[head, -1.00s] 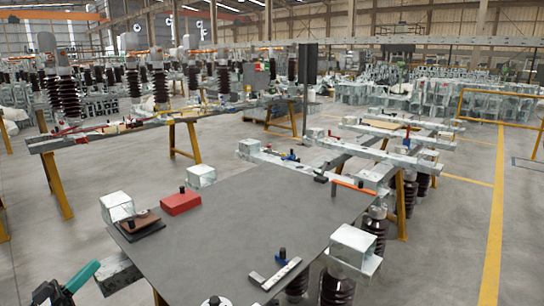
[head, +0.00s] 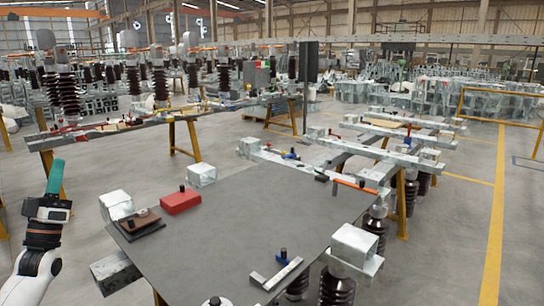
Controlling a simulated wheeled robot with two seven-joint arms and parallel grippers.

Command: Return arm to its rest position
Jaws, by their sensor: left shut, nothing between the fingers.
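My left gripper (head: 55,180) is at the left edge of the head view, with its teal-green fingers pointing up. It is shut and holds nothing. My white left arm comes in from the bottom left corner below it. The gripper is to the left of the dark grey table top (head: 240,220), apart from it. My right gripper is not in view.
On the table are a red block (head: 180,202), a brown block (head: 140,218) on a dark plate and an L-shaped metal bracket (head: 277,274). White blocks (head: 117,205) stand at its edges. Insulator frames stand behind.

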